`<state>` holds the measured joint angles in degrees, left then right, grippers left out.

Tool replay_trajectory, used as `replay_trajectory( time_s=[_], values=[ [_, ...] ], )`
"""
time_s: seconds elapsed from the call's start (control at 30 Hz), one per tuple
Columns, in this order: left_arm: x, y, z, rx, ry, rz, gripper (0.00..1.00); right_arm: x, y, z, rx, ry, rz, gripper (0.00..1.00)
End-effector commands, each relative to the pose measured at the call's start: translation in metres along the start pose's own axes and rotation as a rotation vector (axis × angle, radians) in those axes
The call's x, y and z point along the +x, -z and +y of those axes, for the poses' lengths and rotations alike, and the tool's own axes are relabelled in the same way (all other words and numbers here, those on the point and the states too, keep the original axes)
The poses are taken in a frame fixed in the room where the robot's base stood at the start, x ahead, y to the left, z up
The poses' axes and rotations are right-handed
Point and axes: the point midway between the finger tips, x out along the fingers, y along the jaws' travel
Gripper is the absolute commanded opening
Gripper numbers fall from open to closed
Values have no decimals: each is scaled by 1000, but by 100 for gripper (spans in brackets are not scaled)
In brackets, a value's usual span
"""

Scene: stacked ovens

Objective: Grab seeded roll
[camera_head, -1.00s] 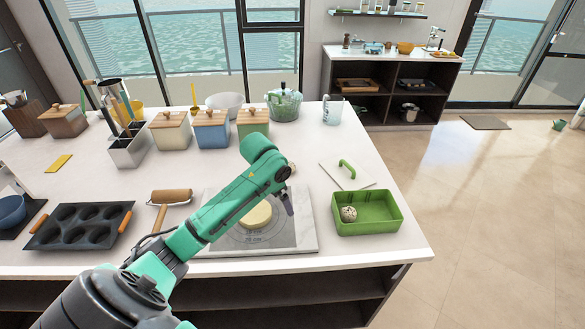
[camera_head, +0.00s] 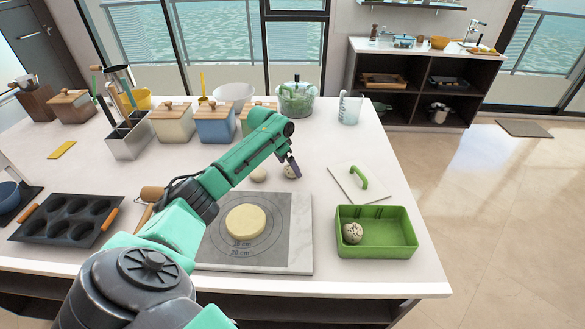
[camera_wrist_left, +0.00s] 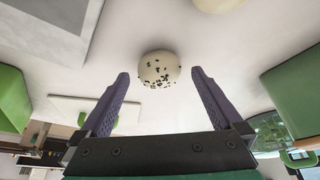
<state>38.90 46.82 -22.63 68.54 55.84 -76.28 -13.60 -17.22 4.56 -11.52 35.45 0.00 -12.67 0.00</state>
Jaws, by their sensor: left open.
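A round pale seeded roll with dark specks lies on the white counter; in the left wrist view the roll (camera_wrist_left: 159,68) sits between and just beyond the fingertips. In the head view this roll (camera_head: 289,172) is partly hidden by my left gripper (camera_head: 294,165). In the left wrist view my left gripper (camera_wrist_left: 161,76) is open and empty, one purple finger to each side of the roll. Another speckled roll (camera_head: 352,232) lies in the green tray (camera_head: 390,247). My right gripper is out of view.
A plain roll (camera_head: 258,174) lies left of the seeded one. A dough disc (camera_head: 245,221) is on a marble board (camera_head: 301,240). A white lid with green handle (camera_head: 345,184) lies to the right. Canisters (camera_head: 215,124) and a glass pot (camera_head: 296,99) stand behind.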

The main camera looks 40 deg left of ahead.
Motion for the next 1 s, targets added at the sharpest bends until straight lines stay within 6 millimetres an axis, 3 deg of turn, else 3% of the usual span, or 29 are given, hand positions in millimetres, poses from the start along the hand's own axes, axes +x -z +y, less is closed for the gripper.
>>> replay_trajectory(
  time_s=[0.13, 0.37, 0.5, 0.57, 0.6, 0.87, 1.0],
  values=[
    [22, 0, 0, -2, -2, 0, 100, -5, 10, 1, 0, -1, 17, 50],
    [26, 0, 0, 1, 1, 1, 100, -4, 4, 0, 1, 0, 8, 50],
    [26, 0, 0, 1, 1, 0, 46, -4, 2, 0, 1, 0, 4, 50],
    [26, 0, 0, 1, 1, 0, 24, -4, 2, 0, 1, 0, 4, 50],
    [26, 0, 0, 1, 1, 1, 17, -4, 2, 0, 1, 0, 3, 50],
    [24, 1, 0, 1, 1, 1, 16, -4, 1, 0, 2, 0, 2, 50],
    [12, 6, -1, 1, 1, 4, 16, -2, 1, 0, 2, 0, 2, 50]
  ],
)
